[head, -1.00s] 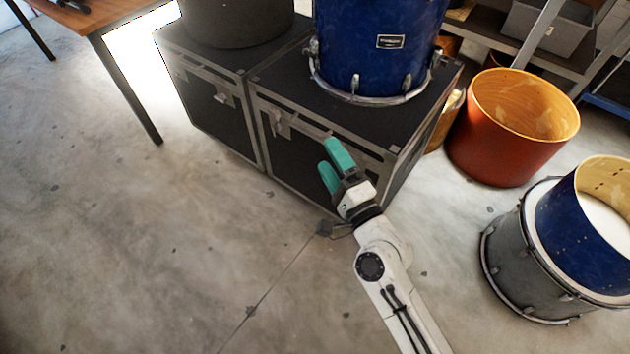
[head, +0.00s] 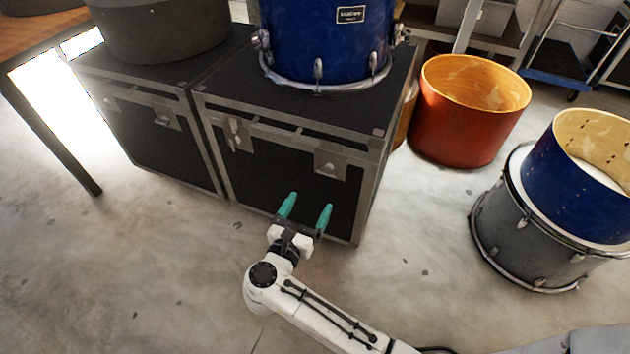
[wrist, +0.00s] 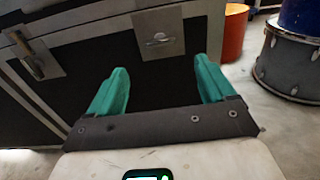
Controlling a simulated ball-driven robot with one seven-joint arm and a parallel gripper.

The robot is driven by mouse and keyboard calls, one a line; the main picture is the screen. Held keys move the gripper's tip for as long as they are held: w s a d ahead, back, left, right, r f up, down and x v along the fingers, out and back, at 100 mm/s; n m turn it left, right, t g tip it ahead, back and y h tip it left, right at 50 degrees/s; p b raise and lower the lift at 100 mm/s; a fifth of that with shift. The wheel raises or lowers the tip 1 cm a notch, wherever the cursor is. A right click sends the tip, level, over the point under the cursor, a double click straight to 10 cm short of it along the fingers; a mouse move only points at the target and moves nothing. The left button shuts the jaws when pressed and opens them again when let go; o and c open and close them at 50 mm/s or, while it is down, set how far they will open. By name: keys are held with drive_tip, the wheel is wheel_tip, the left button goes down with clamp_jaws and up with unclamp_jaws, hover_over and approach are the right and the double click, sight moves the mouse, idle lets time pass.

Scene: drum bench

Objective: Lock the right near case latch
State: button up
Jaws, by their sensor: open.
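The right black case (head: 290,190) has two metal latches on its front face. The right latch (head: 330,163) is a square plate below the lid edge. In the wrist view this latch (wrist: 158,38) shows a small crosswise handle on its plate, ahead of and between the fingers. The left latch (head: 233,133) is a longer piece; it shows at upper left in the wrist view (wrist: 26,56). My gripper (head: 308,203) has two teal fingers, open and empty, below the right latch and apart from it. I cannot tell whether the right latch is locked.
A blue drum (head: 325,45) stands on the right case. A second case (head: 150,125) adjoins on the left. An orange drum shell (head: 465,115) and a grey drum (head: 530,220) stand on the floor at right. The floor (head: 130,270) in front is clear.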

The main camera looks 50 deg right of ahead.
sight(326, 173)
drive_tip(key=b+x, duration=0.2)
drive_tip(key=x, duration=0.8)
drive_tip(key=c, duration=1.1)
